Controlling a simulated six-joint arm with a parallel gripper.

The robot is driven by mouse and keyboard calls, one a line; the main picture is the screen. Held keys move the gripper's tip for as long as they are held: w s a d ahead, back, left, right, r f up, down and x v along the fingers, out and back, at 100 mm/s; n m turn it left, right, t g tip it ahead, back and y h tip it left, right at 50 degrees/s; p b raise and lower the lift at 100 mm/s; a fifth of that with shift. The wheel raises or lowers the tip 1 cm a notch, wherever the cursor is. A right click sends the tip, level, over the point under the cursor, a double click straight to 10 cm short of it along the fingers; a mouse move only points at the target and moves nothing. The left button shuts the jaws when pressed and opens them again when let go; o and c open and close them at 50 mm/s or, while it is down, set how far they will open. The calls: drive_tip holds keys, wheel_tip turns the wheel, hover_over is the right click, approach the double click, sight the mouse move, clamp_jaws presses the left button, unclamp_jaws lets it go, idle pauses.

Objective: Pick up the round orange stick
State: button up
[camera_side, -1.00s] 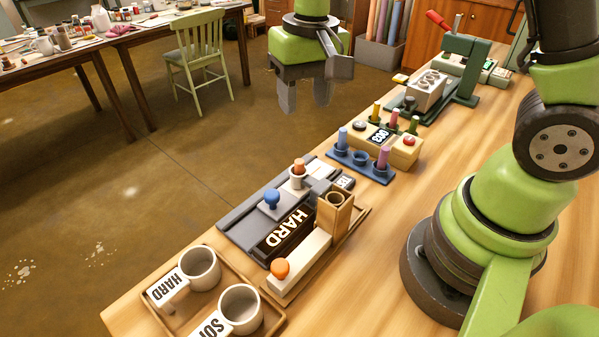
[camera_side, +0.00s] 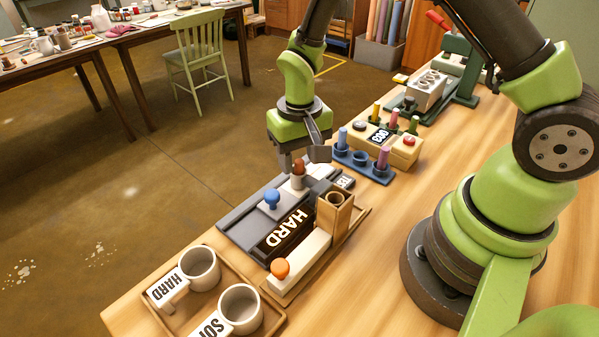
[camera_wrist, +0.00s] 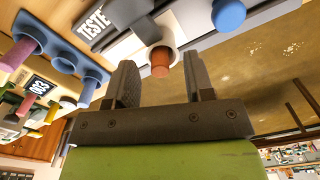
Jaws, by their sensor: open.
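The round orange stick (camera_side: 299,168) stands upright in a small pale cup (camera_side: 298,182) on the grey tester, with its top showing above the rim. My gripper (camera_side: 303,158) is open just above it, and the stick looks shaded by it. In the wrist view the stick (camera_wrist: 160,70) shows end-on between the two open fingers of my gripper (camera_wrist: 160,62), with space on both sides. I cannot see a finger touching it.
A blue knob (camera_side: 272,199) stands close to the stick on the tester, beside the HARD display (camera_side: 284,232). A blue rack (camera_side: 360,160) with sticks stands behind. HARD and SOFT cups are at front left.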

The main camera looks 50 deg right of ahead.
sight(300, 161)
drive_tip(key=shift+f, duration=0.1)
drive_tip(key=shift+c, duration=0.4)
clamp_jaws()
wheel_tip(300, 161, up, 18)
idle(0.3)
